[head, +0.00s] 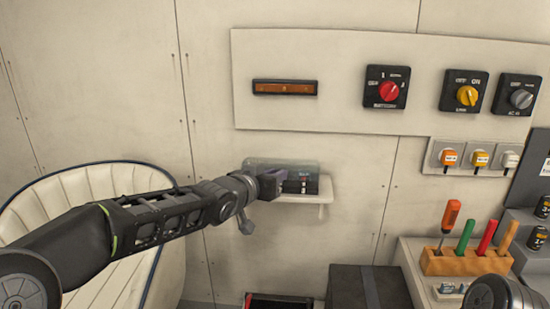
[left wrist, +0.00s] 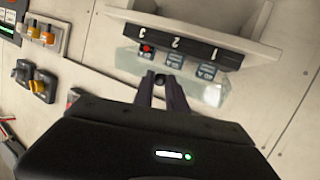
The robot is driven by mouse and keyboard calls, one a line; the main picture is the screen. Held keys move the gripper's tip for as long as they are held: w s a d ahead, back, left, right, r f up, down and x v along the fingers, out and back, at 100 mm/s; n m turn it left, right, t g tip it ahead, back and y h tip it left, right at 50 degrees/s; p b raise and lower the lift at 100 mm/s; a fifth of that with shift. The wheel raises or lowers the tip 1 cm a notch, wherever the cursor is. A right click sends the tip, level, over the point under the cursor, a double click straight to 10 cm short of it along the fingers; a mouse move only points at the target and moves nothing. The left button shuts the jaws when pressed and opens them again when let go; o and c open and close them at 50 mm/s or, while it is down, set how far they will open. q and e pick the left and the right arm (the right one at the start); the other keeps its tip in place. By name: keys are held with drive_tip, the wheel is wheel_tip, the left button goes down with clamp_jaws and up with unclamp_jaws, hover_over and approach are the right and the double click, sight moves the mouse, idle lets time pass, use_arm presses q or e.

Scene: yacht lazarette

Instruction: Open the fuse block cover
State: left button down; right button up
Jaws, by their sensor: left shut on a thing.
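The fuse block (head: 299,186) sits on a small white shelf on the wall in the head view. In the left wrist view the fuse block (left wrist: 176,43) is a black strip numbered 1, 2, 3, with blue-labelled fuses and a red spot beside it. Its clear cover (head: 290,166) shows as a see-through pane; in the left wrist view the cover (left wrist: 208,92) reaches past the fingers. My left gripper (head: 272,183) is at the cover's edge, its fingers (left wrist: 161,86) shut on a small dark knob (left wrist: 160,79). I cannot tell the cover's exact angle. My right gripper is out of view.
The white shelf (head: 312,197) juts out under the block. Above is a panel with rotary switches (head: 387,90). To the right are plugs (head: 480,158) and a wooden tool rack (head: 462,262). A cream seat (head: 100,190) stands left. A dark box (head: 365,290) is below.

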sight(283, 164)
use_arm(q)
drive_tip(key=r+p, duration=0.1)
drive_tip(key=g+p, duration=0.1)
drive_tip(key=p, duration=0.1)
drive_tip(key=r+p, duration=0.1)
drive_tip(key=p, duration=0.1)
drive_tip(key=shift+w+r+n+g, duration=0.25)
drive_tip(key=shift+r+n+g, duration=0.05)
drive_tip(key=shift+r+g, duration=0.1)
drive_tip(key=shift+p, duration=0.35)
drive_tip(key=shift+w+r+g, duration=0.1)
drive_tip(key=shift+w+g, duration=0.05)
drive_tip(key=shift+g, duration=0.25)
drive_tip(key=shift+w+r+g+y, duration=0.2)
drive_tip(key=shift+r+g+y, duration=0.1)
drive_tip(key=shift+r+g, duration=0.1)
